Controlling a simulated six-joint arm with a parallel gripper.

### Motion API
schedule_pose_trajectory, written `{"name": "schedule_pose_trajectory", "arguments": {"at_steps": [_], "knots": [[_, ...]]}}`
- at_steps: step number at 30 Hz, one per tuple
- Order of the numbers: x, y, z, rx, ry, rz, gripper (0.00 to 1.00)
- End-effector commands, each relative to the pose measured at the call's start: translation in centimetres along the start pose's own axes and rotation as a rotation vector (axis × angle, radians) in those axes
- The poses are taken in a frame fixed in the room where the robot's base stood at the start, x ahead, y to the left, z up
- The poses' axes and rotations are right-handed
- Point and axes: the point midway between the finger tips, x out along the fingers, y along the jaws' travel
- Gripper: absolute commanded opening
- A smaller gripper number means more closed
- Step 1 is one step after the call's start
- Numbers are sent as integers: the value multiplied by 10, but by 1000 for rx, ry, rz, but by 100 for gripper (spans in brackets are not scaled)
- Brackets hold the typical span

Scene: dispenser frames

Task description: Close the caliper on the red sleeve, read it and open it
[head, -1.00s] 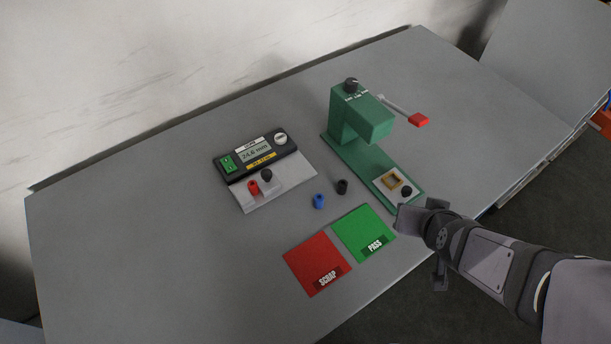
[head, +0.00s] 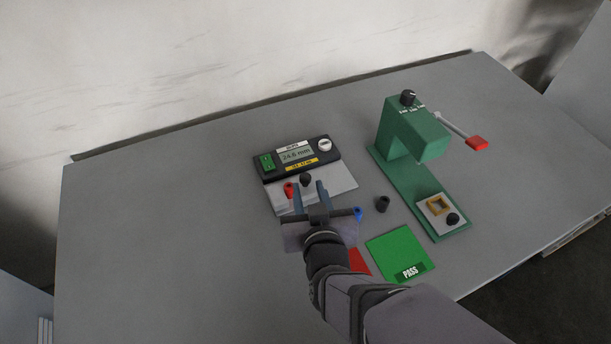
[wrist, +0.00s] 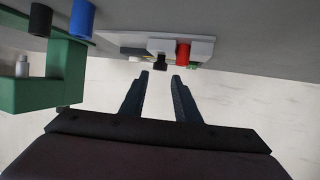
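The caliper gauge (head: 290,157) is a dark box with a green switch and a display reading 24.6 mm, on a pale base plate. The red sleeve (head: 289,189) stands on the plate's front left, with a black knob (head: 306,180) just right of it. My gripper (head: 310,187) is open and empty in front of the knob, its fingers apart. In the wrist view the red sleeve (wrist: 183,52) and the black knob (wrist: 160,56) lie beyond the fingertips (wrist: 160,75). Whether the sleeve touches a jaw is too small to tell.
A green press (head: 418,150) with a red-tipped lever stands on the right. A blue sleeve (head: 358,213), partly hidden by my gripper, and a black sleeve (head: 383,204) stand between. The green PASS mat (head: 400,250) is in front; my arm mostly covers the red mat (head: 358,262).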

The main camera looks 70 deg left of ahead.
Motion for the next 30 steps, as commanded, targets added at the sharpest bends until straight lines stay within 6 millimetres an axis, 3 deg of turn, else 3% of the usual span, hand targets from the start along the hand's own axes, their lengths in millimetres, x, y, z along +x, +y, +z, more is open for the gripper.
{"name": "schedule_pose_trajectory", "arguments": {"at_steps": [16,30], "knots": [[59,1,1,1,-3,1,29],[68,1,1,1,-2,1,29]]}}
